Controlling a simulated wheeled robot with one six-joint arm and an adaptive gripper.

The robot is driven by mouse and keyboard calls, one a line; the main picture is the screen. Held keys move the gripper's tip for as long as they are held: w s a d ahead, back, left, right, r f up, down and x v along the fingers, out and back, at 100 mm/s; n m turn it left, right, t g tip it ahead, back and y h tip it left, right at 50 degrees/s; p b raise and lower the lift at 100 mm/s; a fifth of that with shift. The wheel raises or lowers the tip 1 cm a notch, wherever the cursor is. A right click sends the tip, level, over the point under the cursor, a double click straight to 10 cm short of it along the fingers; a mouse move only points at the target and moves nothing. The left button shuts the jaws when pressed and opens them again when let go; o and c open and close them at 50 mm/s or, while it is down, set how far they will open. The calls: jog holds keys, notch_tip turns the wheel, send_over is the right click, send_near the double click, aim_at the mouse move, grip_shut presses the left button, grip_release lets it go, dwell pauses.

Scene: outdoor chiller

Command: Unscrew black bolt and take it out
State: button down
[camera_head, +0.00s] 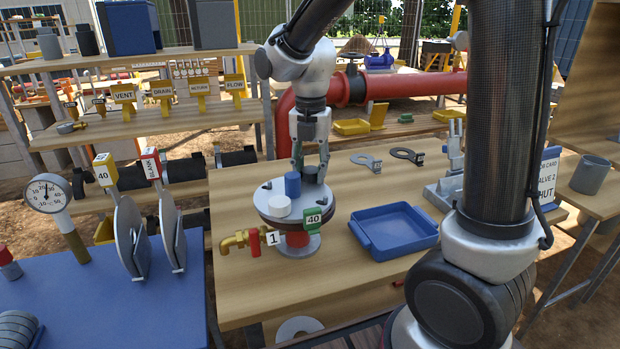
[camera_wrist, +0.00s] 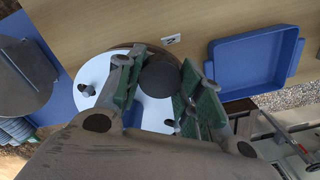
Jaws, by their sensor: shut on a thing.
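The black bolt (camera_head: 310,174) shows as a dark cylinder at the back of the round flange plate (camera_head: 262,199). My gripper (camera_head: 311,166) points down over it and is shut on it. In the wrist view the black bolt (camera_wrist: 158,82) lies between the two green-padded fingers of my gripper (camera_wrist: 160,88).
An empty blue tray (camera_head: 393,231) is right of the flange on the wooden table (camera_head: 260,287). Upright discs (camera_head: 130,235) stand at the left.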

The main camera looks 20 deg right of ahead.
jog(key=n, duration=0.5)
jog(key=c, duration=0.9)
grip_release()
jog(key=shift+o, duration=0.6)
